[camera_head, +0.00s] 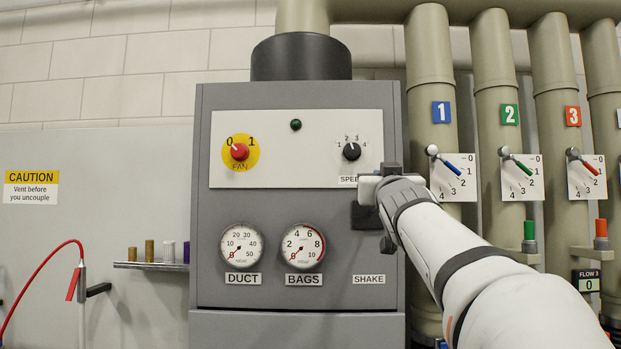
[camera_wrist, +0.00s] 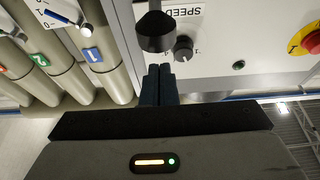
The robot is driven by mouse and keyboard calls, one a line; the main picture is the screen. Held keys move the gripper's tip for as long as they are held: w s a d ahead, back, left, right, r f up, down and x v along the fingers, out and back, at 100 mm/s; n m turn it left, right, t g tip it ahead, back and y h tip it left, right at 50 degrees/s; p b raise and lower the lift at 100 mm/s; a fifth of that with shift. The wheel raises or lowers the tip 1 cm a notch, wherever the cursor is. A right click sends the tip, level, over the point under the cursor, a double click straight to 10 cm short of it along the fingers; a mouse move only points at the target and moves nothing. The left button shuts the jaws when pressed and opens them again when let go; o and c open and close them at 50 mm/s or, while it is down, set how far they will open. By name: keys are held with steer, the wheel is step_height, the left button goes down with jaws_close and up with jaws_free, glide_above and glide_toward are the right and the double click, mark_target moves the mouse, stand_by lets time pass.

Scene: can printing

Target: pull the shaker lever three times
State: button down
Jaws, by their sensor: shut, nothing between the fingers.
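My gripper (camera_wrist: 160,72) is shut and empty, its two dark fingers together in the wrist view. In that view a black rounded knob on a stem (camera_wrist: 153,32), which looks like the shaker lever's handle, stands just beyond the fingertips. I cannot tell whether they touch. In the head view my gripper (camera_head: 376,187) is in front of the panel's right edge, above the SHAKE label (camera_head: 369,279). A dark plate (camera_head: 363,216) shows partly behind my gripper. The lever itself cannot be clearly made out there.
The grey cabinet carries a red FAN knob (camera_head: 239,152), a black SPEED knob (camera_head: 351,151), and DUCT (camera_head: 242,246) and BAGS (camera_head: 303,247) gauges. Pipes with numbered valve levers (camera_head: 447,164) stand close on the right. A small shelf (camera_head: 152,265) is on the left.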

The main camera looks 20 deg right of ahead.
steer(key=shift+f, duration=0.8)
steer(key=shift+b, duration=0.4)
